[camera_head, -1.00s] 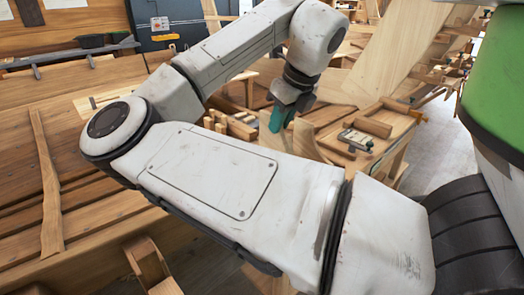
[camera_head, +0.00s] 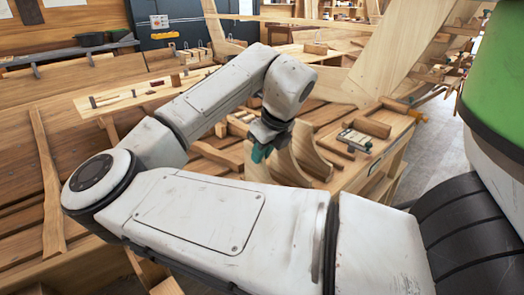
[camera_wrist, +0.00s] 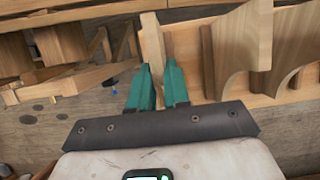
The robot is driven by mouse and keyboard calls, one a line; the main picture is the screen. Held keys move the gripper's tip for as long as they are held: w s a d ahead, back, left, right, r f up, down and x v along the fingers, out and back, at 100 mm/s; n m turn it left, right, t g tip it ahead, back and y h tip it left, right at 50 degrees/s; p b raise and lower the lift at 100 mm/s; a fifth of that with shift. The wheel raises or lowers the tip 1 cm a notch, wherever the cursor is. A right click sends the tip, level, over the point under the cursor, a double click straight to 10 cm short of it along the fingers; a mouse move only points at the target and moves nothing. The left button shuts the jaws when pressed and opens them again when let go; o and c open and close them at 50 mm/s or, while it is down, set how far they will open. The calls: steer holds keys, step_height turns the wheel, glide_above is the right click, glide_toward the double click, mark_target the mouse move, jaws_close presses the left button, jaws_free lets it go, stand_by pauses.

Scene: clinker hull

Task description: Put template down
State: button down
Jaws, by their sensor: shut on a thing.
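My gripper (camera_head: 262,153) hangs low over the workbench, its green fingers pointing down. In the wrist view my gripper (camera_wrist: 159,78) is shut on a narrow pale wooden piece, seen edge-on, which I take to be the template (camera_wrist: 152,42). The template's lower end goes between the fingertips. I cannot tell whether it touches the bench or what is under it. In the head view the held piece is not clear behind the fingers and arm.
Curved wooden pieces (camera_wrist: 236,48) stand just right of my gripper; they also show in the head view (camera_head: 309,152). A plane-like tool (camera_head: 354,141) and a wooden block (camera_head: 372,127) lie farther right on the bench. Loose wooden pieces lie left in the wrist view.

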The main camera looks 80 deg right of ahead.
steer(key=shift+f, duration=0.15)
steer(key=c, duration=1.1)
jaws_free()
steer(key=v, duration=1.2)
steer(key=shift+b, duration=0.45)
